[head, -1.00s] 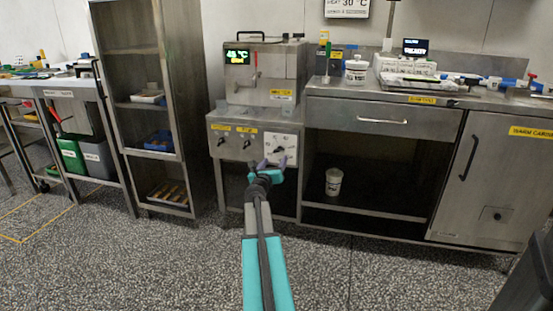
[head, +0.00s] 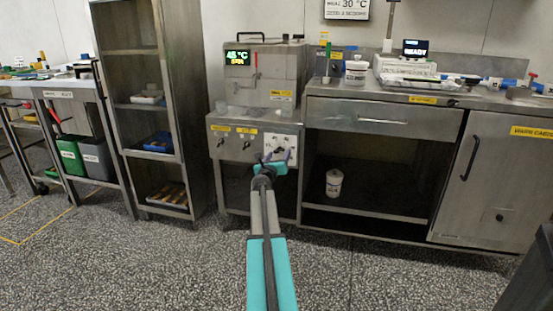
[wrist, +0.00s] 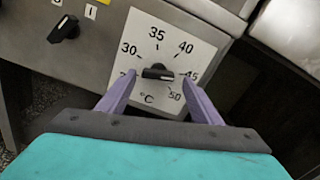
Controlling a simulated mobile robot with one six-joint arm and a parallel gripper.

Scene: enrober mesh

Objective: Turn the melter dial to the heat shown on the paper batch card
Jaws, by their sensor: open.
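The melter (head: 262,92) is a steel box on a stand, with a green display (head: 238,57) that appears to read 45 °C. Its black dial knob (wrist: 158,72) sits on a white plate (wrist: 140,45) marked from about 25 to 50 °C. The knob lies nearly level in the wrist view, its right end towards 45. A wall panel (head: 346,8), cut off at the top, reads 30 °C; I cannot tell if it is paper. My gripper (wrist: 158,80) is open, its purple fingers either side of the knob with gaps. In the head view my gripper (head: 275,161) partly covers the plate.
Another black knob (wrist: 64,28) sits left of the dial plate. A steel shelf rack (head: 145,100) stands left of the melter. A counter with a drawer (head: 385,119) and open shelf adjoins on the right. The floor in front is clear.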

